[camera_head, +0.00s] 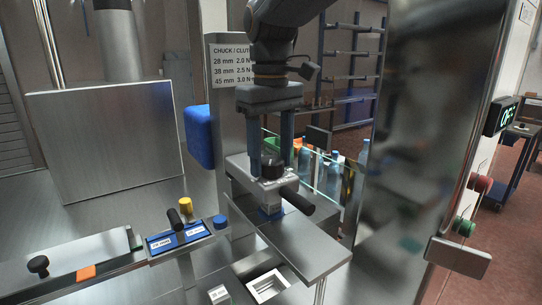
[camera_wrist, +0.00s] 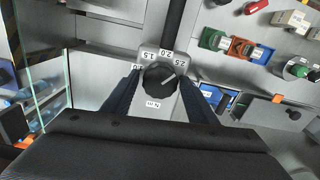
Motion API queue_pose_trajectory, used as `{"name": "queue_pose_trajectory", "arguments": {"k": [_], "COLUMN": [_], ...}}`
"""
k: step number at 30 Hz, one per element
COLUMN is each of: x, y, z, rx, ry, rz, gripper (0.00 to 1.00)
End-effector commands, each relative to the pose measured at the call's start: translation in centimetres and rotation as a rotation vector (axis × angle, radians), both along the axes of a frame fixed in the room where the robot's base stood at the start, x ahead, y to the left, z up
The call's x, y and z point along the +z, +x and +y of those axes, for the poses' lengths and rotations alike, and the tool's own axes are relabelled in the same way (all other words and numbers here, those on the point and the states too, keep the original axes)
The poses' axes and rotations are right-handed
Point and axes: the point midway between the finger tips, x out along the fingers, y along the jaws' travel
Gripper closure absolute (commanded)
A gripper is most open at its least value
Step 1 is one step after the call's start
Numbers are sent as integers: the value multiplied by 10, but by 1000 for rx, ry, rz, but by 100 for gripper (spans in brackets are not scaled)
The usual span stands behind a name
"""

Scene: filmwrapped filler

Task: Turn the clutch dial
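The clutch dial (camera_wrist: 159,79) is a round black knob with a white pointer line. It sits on a grey plate with labels reading 1.0, 1.5, 2.0, 2.5 and N m. The line points up and right, towards the 2.5 label. In the head view the dial (camera_head: 268,167) shows low between my fingers. My gripper (camera_wrist: 160,92) is open, one finger on each side of the dial, with gaps visible in the wrist view. In the head view my gripper (camera_head: 271,155) points down over the dial's plate. The dial's lower side is hidden.
A sign (camera_head: 231,66) lists 28 mm 2.0, 38 mm 2.5, 45 mm 3.0. A black handle (camera_head: 297,200) juts beside the dial. A blue tray (camera_head: 180,240) and small coloured parts lie left. Bottles (camera_head: 333,175) stand behind a clear panel; a steel column (camera_head: 410,130) stands right.

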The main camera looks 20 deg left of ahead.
Motion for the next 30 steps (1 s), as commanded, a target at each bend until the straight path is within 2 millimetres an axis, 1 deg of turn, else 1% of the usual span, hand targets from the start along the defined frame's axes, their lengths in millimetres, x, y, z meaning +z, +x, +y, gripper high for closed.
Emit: {"name": "queue_pose_trajectory", "arguments": {"k": [11, 14, 24, 27, 30], "x": [2, 11, 63, 72, 77], "y": [0, 1, 1, 1, 0], "z": [0, 1, 1, 0, 0], "rx": [1, 1, 1, 0, 0], "ry": [1, 3, 2, 2, 0], "rz": [-1, -3, -2, -1, 0], "gripper": [40, 40, 40, 40, 40]}}
